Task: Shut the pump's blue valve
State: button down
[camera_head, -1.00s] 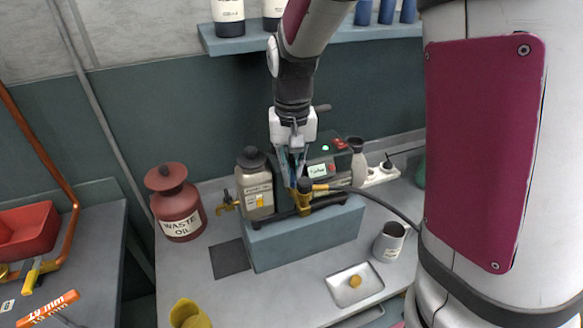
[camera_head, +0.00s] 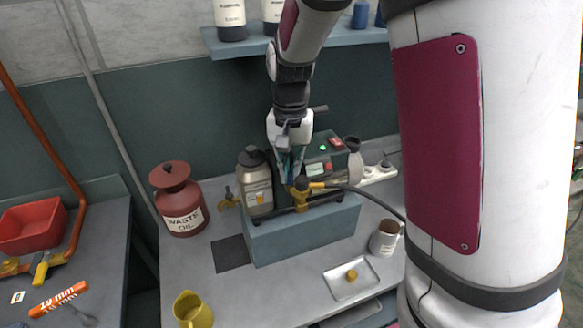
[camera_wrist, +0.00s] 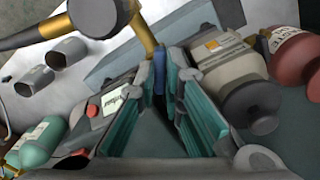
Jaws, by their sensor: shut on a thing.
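The pump (camera_head: 322,168) is a dark green unit with a lit green lamp and a red switch, on a blue-grey block. Brass fittings (camera_head: 302,200) with a yellow-ended hose sit at its front. My gripper (camera_head: 291,180) points down behind these fittings. In the wrist view, the fingertips of my gripper (camera_wrist: 162,72) close on the blue valve handle (camera_wrist: 159,82), which shows as a narrow blue strip between the teal finger pads. A brass stem (camera_wrist: 140,30) runs just beyond the tips. The fingers hide most of the handle, so its angle cannot be told.
A grey bottle (camera_head: 255,185) stands close left of my gripper, with a red waste oil can (camera_head: 179,205) farther left. A white tray (camera_head: 338,286) and a metal cup (camera_head: 384,238) are at front right. A yellow jug (camera_head: 190,308) stands at front left.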

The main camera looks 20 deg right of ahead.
jog(key=shift+m, duration=0.3)
jog(key=shift+m+p, duration=0.8)
jog(key=shift+m, duration=0.4)
jog(key=shift+m+p, duration=0.65)
jog(key=shift+m, duration=0.85)
jog(key=shift+m+p, duration=0.65)
jog(key=shift+m, duration=0.95)
